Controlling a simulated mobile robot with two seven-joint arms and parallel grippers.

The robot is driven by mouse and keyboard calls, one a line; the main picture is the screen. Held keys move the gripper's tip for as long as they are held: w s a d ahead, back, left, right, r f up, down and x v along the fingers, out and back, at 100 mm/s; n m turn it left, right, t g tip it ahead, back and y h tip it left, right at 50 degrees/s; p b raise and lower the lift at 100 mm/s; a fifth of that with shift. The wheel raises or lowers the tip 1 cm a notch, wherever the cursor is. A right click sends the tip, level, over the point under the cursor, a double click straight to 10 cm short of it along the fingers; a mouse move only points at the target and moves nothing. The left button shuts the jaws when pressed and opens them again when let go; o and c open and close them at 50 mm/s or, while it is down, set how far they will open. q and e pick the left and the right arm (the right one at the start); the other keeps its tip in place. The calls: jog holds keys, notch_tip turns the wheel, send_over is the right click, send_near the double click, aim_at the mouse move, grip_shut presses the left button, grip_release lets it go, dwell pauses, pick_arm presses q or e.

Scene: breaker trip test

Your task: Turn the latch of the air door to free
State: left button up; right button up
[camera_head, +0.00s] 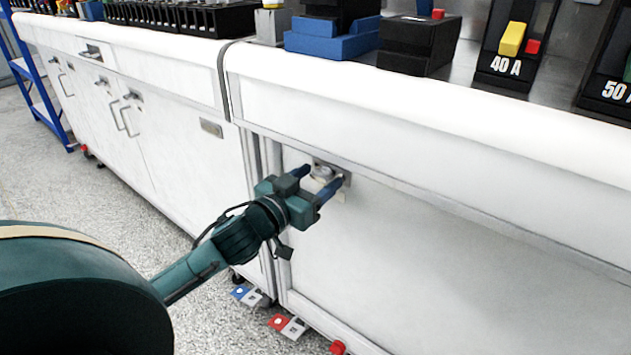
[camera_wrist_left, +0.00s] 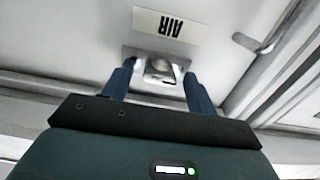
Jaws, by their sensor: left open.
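The latch (camera_head: 322,172) of the air door is a small light-metal piece on a plate on the white front panel (camera_head: 400,260) of the right-hand bench. My left gripper (camera_head: 322,175) is open, with its two blue fingers on either side of the latch. In the left wrist view the latch (camera_wrist_left: 160,70) lies between the fingertips (camera_wrist_left: 157,72), below an upside-down "AIR" label (camera_wrist_left: 170,25). I cannot tell whether the fingers touch it. My right gripper is not in view.
Breaker blocks marked 40 A (camera_head: 510,60) and 50 A (camera_head: 612,90) stand on the bench top, beside blue and black blocks (camera_head: 333,40). Door handles (camera_head: 128,122) stick out on the left cabinet. Red and blue pedals (camera_head: 290,325) lie at floor level.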

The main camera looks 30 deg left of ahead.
pick_arm(q)
jog(key=shift+c, duration=0.6)
jog(key=c, duration=0.9)
jog(key=shift+o, duration=0.2)
